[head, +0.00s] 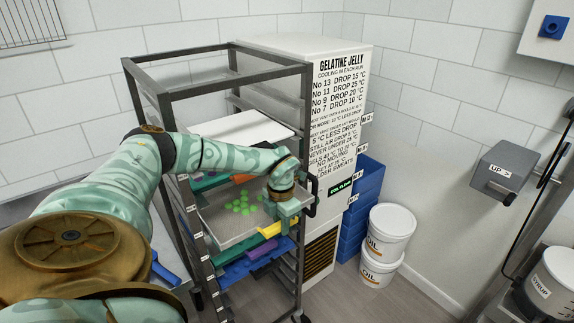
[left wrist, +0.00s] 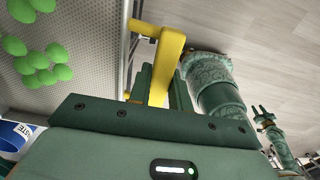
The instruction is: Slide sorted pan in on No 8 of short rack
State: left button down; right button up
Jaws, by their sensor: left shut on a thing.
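The sorted pan (head: 222,237) is a grey metal tray with several green gummies, partway up the short rack (head: 166,160). Its far part is between the rack posts; its near right part shows at the front. In the left wrist view the pan (left wrist: 85,85) has a yellow handle (left wrist: 168,62) on its edge. My left gripper (head: 287,208) is shut on this handle; its fingers also show in the wrist view (left wrist: 160,88). I cannot read the rack's level numbers. My right gripper (left wrist: 262,115) shows small in the wrist view, fingers apart and empty.
The floor (head: 400,295) at the front right is clear.

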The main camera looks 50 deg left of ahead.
pick_arm(q)
jog(key=shift+a, duration=0.1)
jog(key=shift+r+p, duration=0.2)
jog(key=shift+p, duration=0.2)
jog(key=shift+f, duration=0.1)
jog(key=shift+f, duration=0.2)
dwell(0.4)
jog(key=c, duration=1.2)
grip_release()
notch_tip(320, 180, up, 16)
jog(key=p, duration=0.2)
jog(key=shift+r, duration=0.15)
jog(key=shift+c, duration=0.4)
